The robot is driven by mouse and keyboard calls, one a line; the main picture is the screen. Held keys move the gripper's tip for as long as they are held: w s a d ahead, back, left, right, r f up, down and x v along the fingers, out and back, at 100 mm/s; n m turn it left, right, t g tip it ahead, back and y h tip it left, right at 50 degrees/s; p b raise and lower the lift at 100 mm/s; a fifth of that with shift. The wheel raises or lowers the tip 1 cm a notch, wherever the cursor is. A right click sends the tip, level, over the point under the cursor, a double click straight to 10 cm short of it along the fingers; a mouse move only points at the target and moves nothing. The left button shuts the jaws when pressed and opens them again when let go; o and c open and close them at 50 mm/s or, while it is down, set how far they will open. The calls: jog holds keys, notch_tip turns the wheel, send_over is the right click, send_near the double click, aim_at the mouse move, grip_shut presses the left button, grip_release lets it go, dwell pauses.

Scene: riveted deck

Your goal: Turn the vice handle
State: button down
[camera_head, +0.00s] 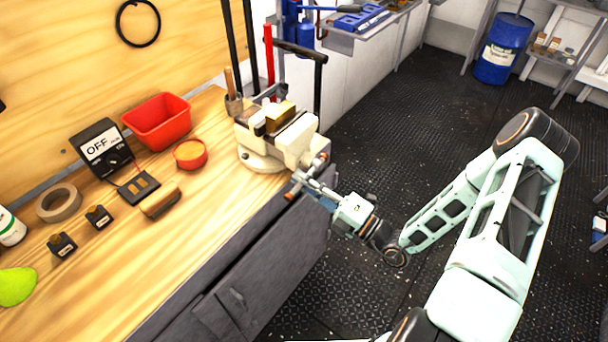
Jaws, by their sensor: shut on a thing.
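The vice (275,138) is cream-coloured and stands at the far right corner of the wooden workbench. Its handle (291,194) is a thin bar at the vice's front end, beyond the bench edge, with a coppery lower end. My gripper (300,181) reaches in from the right and is shut on the handle. The fingers cover part of the bar, so its full length and exact tilt are hard to tell. A yellowish block (280,115) sits at the top of the vice, by the jaws.
Grey cabinets (262,262) lie below. The dark floor is open to the right, with a blue drum (502,49) behind.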

aim_at(308, 167)
notch_tip(308, 167, up, 3)
jog(key=m+p, duration=0.2)
jog(key=m+t+h+p, duration=0.1)
jog(key=m+p, duration=0.1)
jog(key=m, duration=0.1)
jog(key=shift+d+f+m, duration=0.15)
jog(key=shift+m, duration=0.15)
jog(key=m, duration=0.1)
jog(key=m+p, duration=0.1)
jog(key=shift+w+d+r+m+t+h, duration=0.1)
jog(key=shift+w+r+m+t+h, duration=0.1)
jog(key=shift+r+m+t+h, duration=0.15)
jog(key=shift+w+d+r+m+h+p, duration=0.2)
jog(key=shift+r+m+h+p, duration=0.05)
jog(key=shift+m+p, duration=0.6)
jog(key=c, duration=2)
grip_release()
jog(key=shift+d+r, duration=0.15)
jog(key=shift+d, duration=0.1)
jog(key=shift+a, duration=0.15)
